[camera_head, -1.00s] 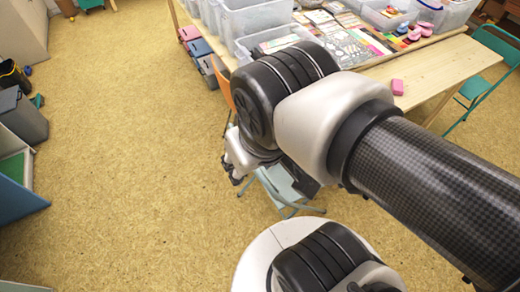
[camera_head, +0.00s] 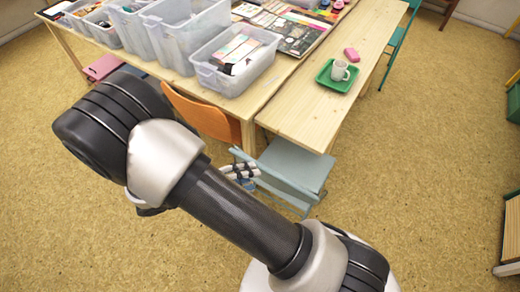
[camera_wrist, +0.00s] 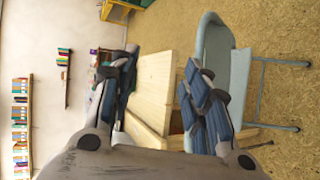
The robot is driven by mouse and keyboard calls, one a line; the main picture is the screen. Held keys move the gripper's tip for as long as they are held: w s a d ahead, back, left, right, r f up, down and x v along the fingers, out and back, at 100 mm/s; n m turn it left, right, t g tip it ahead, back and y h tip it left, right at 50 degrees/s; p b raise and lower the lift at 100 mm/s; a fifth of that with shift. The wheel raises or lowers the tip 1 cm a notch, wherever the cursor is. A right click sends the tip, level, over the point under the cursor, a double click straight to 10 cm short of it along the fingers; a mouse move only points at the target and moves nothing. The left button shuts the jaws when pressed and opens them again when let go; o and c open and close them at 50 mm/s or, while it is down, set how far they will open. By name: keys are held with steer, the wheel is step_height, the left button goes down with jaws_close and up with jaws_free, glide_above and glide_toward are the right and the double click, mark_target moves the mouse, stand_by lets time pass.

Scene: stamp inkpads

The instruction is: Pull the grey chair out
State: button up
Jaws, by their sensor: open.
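The grey chair (camera_head: 296,166) stands at the near end of the wooden table, its pale blue-grey seat close to the table edge. My gripper (camera_head: 241,173) is just left of the chair in the head view, partly hidden behind my forearm. In the wrist view my gripper (camera_wrist: 160,88) is open, with dark blue-grey finger pads spread apart and nothing clearly held between them. The chair (camera_wrist: 223,58) appears there on the right, partly behind the right finger. I cannot tell whether that finger touches it.
The floor right of the grey chair is clear.

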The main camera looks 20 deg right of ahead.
mark_target(269, 171)
step_height(269, 171, down, 16)
steer(key=s+a+f+n+t+b, duration=0.15)
steer(key=n+t, duration=0.35)
steer(key=t, duration=0.5)
steer(key=shift+h, duration=0.4)
steer(key=x, duration=1)
steer(key=p+x, duration=0.1)
steer(key=x, duration=0.5)
steer(key=shift+w+a+r, duration=0.1)
steer(key=shift+r, duration=0.15)
steer(key=shift+c, duration=0.2)
jaws_close()
